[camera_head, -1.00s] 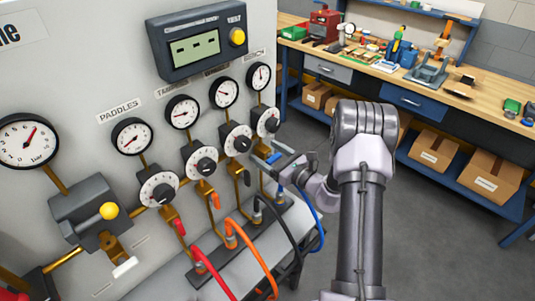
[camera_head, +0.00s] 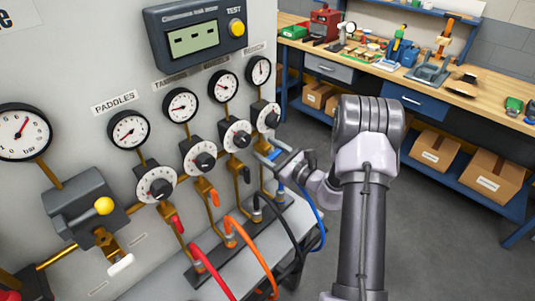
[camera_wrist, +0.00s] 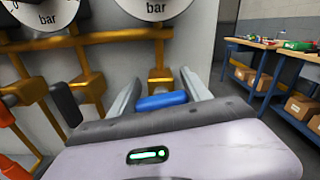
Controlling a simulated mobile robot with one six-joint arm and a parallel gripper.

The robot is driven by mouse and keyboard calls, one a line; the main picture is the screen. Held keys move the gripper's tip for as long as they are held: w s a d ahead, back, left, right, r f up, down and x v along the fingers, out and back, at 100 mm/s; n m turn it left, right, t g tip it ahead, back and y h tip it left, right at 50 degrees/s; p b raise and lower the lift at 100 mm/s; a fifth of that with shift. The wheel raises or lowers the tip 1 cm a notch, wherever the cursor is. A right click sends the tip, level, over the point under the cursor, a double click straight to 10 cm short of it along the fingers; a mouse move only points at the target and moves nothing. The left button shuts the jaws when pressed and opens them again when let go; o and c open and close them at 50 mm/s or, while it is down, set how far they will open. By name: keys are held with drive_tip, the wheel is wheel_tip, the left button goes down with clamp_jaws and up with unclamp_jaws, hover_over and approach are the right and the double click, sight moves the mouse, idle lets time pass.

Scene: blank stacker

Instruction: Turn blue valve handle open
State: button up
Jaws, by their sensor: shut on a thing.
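The blue valve handle (camera_head: 274,155) is on the rightmost brass pipe of the panel, below the rightmost dial. In the wrist view the blue handle (camera_wrist: 161,101) lies crosswise between my two fingers, in front of its brass pipe. My gripper (camera_head: 268,152) is shut on it, with a finger on either side; its fingers also show in the wrist view (camera_wrist: 160,86). The handle's mount is partly hidden by the fingers and the gripper body.
A black handle (camera_head: 245,175), an orange handle (camera_head: 214,197) and a red handle (camera_head: 178,225) hang on the pipes to the left. Hoses, including a blue hose (camera_head: 318,218), run below. A workbench (camera_head: 480,100) stands behind at right, with open floor before it.

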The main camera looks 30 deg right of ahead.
drive_tip(key=n+b, duration=0.4)
drive_tip(key=b, duration=0.1)
drive_tip(key=shift+a+f+n+b, duration=0.1)
drive_tip(key=shift+f+n+b, duration=0.2)
drive_tip(key=shift+f, duration=0.05)
drive_tip(key=n+b, duration=0.5)
drive_tip(key=b, duration=0.2)
drive_tip(key=shift+s+a+f+b, duration=0.1)
drive_tip(key=shift+b, duration=0.2)
drive_tip(key=n+b, duration=0.1)
drive_tip(key=n, duration=0.2)
drive_tip(key=shift+b, duration=0.4)
drive_tip(key=shift+n, duration=1.8)
drive_tip(key=o, duration=1.4)
drive_tip(key=shift+c, duration=0.2)
drive_tip(key=shift+s, duration=0.1)
